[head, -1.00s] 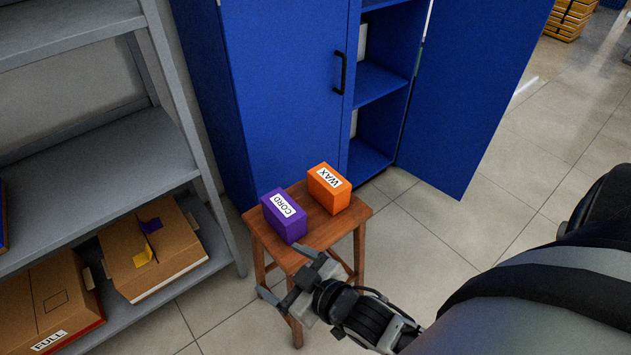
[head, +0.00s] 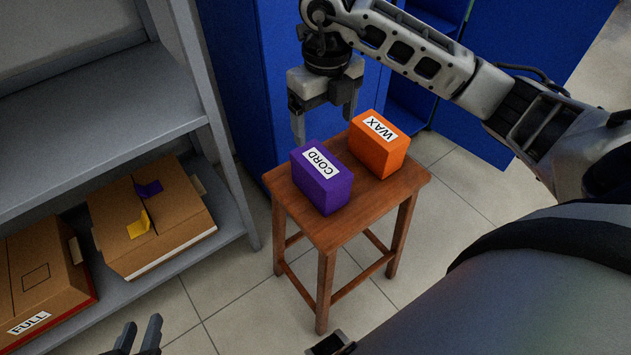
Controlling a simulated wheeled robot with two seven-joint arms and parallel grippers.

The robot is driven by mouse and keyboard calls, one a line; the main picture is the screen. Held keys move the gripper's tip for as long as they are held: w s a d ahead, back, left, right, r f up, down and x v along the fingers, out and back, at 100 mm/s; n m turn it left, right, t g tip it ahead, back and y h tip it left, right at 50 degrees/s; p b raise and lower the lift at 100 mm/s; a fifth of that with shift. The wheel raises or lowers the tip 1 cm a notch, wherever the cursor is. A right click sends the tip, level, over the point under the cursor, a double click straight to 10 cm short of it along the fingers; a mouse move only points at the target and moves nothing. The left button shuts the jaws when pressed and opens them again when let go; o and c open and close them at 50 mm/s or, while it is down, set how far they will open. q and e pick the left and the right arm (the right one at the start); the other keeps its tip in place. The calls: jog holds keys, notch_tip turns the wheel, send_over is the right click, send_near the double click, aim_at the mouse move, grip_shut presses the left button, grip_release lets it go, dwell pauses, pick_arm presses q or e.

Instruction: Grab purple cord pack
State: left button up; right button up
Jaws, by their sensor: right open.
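The purple cord pack (head: 325,183), a box with a white CORD label, stands on the wooden stool (head: 336,237), at its left side. My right gripper (head: 325,128) points down just behind and above the cord pack, with its fingers apart and nothing between them. I cannot tell whether the nearer finger touches the pack. My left gripper (head: 139,334) shows only its fingertips at the bottom left edge. They are apart and empty, far from the stool.
An orange wax pack (head: 381,147) stands right of the cord pack, a small gap away. A grey shelf (head: 110,130) with cardboard boxes (head: 150,222) is on the left. A blue cabinet (head: 240,70) stands close behind the stool.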

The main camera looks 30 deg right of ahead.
aim_at(324, 162)
notch_tip(324, 162, down, 9)
jog(key=shift+s+f+b, duration=0.1)
jog(key=shift+f+b, duration=0.1)
jog(key=shift+b, duration=0.2)
jog(key=shift+a+f+b, duration=0.15)
jog(key=shift+a+f, duration=0.05)
jog(key=shift+f, duration=1.25)
jog(key=shift+a+f+b, duration=0.15)
jog(key=shift+f, duration=1.25)
jog(key=c, duration=1.2)
